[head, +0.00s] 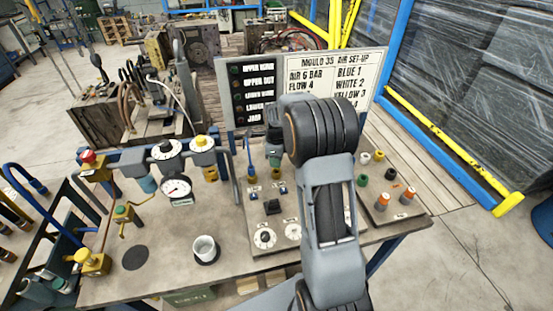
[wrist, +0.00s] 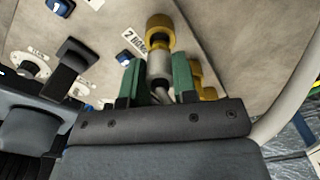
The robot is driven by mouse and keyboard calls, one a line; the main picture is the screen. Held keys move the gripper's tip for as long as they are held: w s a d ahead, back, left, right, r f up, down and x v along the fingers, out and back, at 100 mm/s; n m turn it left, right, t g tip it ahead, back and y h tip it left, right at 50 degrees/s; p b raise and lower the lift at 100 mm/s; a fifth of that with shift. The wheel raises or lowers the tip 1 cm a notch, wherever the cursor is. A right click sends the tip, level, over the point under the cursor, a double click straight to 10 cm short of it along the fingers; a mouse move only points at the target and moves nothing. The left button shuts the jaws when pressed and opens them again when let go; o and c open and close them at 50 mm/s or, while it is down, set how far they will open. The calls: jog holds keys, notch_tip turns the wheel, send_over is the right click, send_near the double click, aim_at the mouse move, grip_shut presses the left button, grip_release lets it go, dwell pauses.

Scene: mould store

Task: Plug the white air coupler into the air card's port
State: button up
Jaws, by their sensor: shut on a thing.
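In the wrist view, the green fingers of my gripper (wrist: 158,72) are closed on the pale grey-white air coupler (wrist: 160,64). A brass-yellow port (wrist: 159,27) lies directly at the coupler's far end, next to a label beginning with 2. I cannot tell whether coupler and port touch or are joined. The air card (head: 355,75) stands behind the panel in the head view and reads BLUE 1, WHITE 2, YELLOW 3. My arm hides most of my gripper and the coupler in the head view.
A blue coupler (head: 250,169) stands upright on the panel, left of my gripper. Knobs and switches line the panel's front. A pressure gauge (head: 177,188) and a white cup (head: 205,248) are on the left. A pale hose curves at the wrist view's right.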

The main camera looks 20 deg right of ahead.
jog(key=shift+f+b, duration=0.75)
jog(key=shift+f, duration=0.4)
grip_shut()
dwell(1.3)
jog(key=o, duration=1.4)
grip_release()
jog(key=shift+r, duration=0.1)
jog(key=shift+r+p, duration=2.7)
jog(key=shift+r, duration=1.05)
